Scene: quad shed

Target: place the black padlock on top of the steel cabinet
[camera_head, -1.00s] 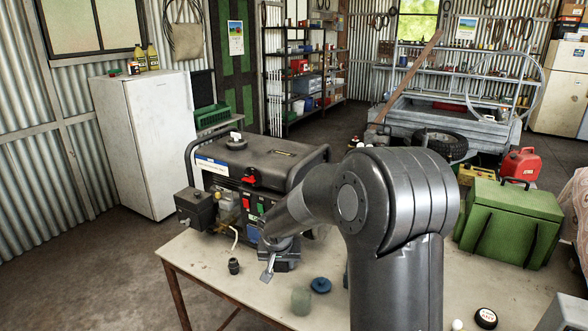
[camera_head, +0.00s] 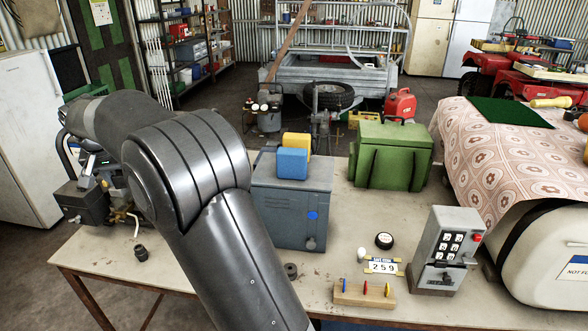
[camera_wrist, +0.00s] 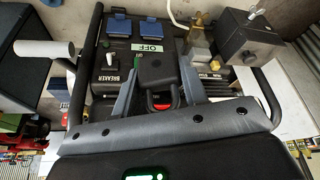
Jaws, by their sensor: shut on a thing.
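The black padlock (camera_wrist: 157,72) shows in the wrist view between the fingers of my gripper (camera_wrist: 158,88), which is shut on it. Its shackle points toward the gripper's palm. Behind it is the generator's control panel; the gap between them is unclear. In the head view my arm hides the gripper and padlock. The steel cabinet (camera_head: 285,222), a blue-grey box, stands on the workbench right of my arm.
The generator (camera_head: 88,190) is at the bench's left. A green toolbox (camera_head: 392,155) stands right of the cabinet.

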